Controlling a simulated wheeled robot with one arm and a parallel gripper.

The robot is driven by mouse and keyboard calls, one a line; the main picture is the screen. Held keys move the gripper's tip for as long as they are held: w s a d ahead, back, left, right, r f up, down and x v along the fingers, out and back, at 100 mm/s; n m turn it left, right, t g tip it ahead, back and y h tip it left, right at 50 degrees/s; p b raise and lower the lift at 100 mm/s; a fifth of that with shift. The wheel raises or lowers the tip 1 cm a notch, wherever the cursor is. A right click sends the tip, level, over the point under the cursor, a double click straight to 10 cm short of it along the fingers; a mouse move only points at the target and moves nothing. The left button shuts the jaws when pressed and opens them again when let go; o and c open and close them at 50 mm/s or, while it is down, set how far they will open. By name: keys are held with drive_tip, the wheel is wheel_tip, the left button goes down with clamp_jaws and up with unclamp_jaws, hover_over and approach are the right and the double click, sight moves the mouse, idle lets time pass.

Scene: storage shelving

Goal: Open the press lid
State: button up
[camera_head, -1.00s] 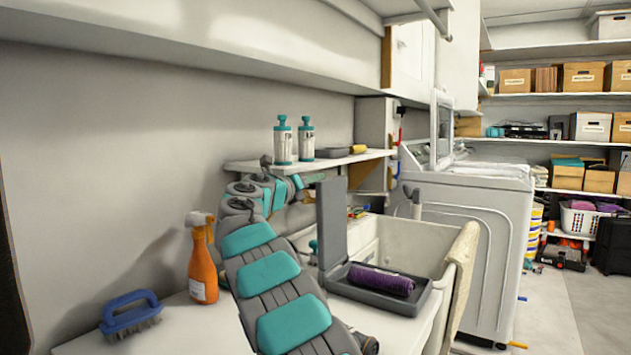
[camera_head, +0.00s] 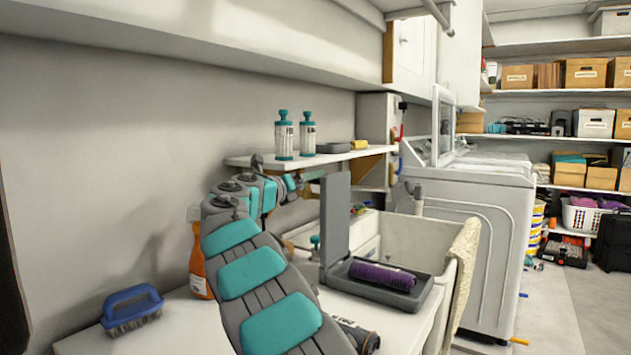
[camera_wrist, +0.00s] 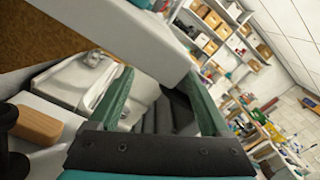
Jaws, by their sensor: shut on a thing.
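The press is a dark grey box with its base (camera_head: 412,300) on the white counter and a purple roll (camera_head: 382,275) lying in it. Its lid (camera_head: 336,222) stands upright at the left side of the base, so the press is open. My gripper (camera_head: 309,179) is by the upper left edge of the lid, shut on it; the contact is small and partly hidden in the head view. In the wrist view my gripper's two green-edged fingers (camera_wrist: 158,88) stand apart, with dark grey ridged surfaces between them.
An orange spray bottle (camera_head: 201,265) stands behind my arm, with a blue brush (camera_head: 131,309) at the left. A low shelf (camera_head: 325,157) holds two teal-capped bottles above my gripper. A sink (camera_head: 415,240) and a washing machine (camera_head: 480,240) are to the right.

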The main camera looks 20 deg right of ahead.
drive_tip(key=v, duration=0.4)
drive_tip(key=shift+w+a+f, duration=0.1)
drive_tip(key=shift+a+f, duration=0.15)
drive_tip(key=shift+a, duration=0.1)
drive_tip(key=shift+d+r, duration=0.1)
drive_tip(key=shift+r, duration=0.05)
drive_tip(key=shift+r, duration=0.1)
